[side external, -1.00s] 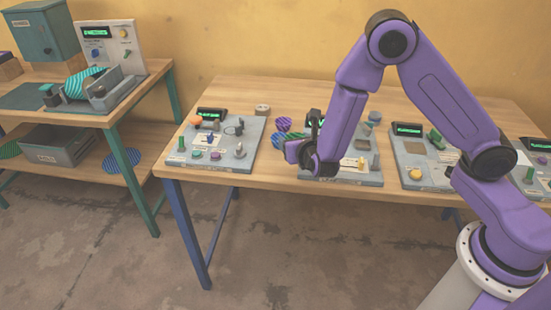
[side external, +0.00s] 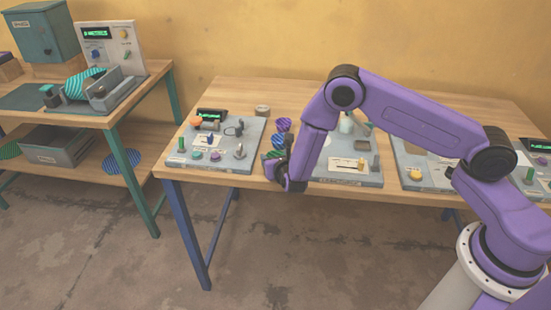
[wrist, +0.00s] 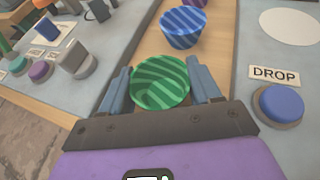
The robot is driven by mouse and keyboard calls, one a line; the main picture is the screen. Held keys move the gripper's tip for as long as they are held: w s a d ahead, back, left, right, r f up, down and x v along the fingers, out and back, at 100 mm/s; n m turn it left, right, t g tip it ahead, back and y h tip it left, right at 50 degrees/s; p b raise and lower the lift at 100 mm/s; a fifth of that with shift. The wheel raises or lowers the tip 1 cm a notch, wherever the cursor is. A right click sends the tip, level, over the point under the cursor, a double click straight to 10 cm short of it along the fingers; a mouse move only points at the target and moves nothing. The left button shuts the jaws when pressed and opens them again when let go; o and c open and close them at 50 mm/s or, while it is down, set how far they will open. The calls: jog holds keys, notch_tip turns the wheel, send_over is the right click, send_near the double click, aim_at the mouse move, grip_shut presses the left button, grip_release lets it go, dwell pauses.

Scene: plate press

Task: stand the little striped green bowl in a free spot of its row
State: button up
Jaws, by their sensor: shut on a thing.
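The little striped green bowl (wrist: 160,82) is upright between the fingers of my gripper (wrist: 160,75) in the wrist view. My gripper is shut on it. In the side view my gripper (side external: 276,164) is over the bare wood strip between two grey panels, near the table's front edge, and partly hides the green bowl. A striped blue bowl (wrist: 183,27) stands just beyond the green one, and a purple bowl (side external: 283,125) stands behind that, in one line. I cannot tell whether the green bowl touches the table.
A grey panel with knobs (side external: 222,158) lies left of the strip. Another panel, with a blue button (wrist: 281,103) marked DROP, lies close on the right. A round tan piece (side external: 262,110) stands near the back of the table. A second bench (side external: 140,92) is at the left.

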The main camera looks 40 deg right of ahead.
jog(key=shift+f, duration=0.15)
jog(key=o, duration=0.8)
jog(key=v, duration=1.2)
jog(key=s+d+r+m+g+h, duration=0.2)
jog(key=s+d+r+m+g, duration=0.4)
jog(key=s+d+r+m, duration=0.35)
jog(key=s+r+m+g+y, duration=0.2)
jog(key=s+m, duration=0.1)
jog(key=s, duration=0.4)
jog(key=s+a+r+m+g+y, duration=0.1)
jog(key=s+r+m+g+y, duration=0.1)
jog(key=s, duration=0.5)
jog(key=s+r+m+g+y, duration=0.2)
jog(key=s+m+y, duration=0.1)
jog(key=s, duration=0.5)
jog(key=shift+a+r+m+y, duration=0.15)
jog(key=shift+r+m+y, duration=0.25)
jog(key=shift+m, duration=0.25)
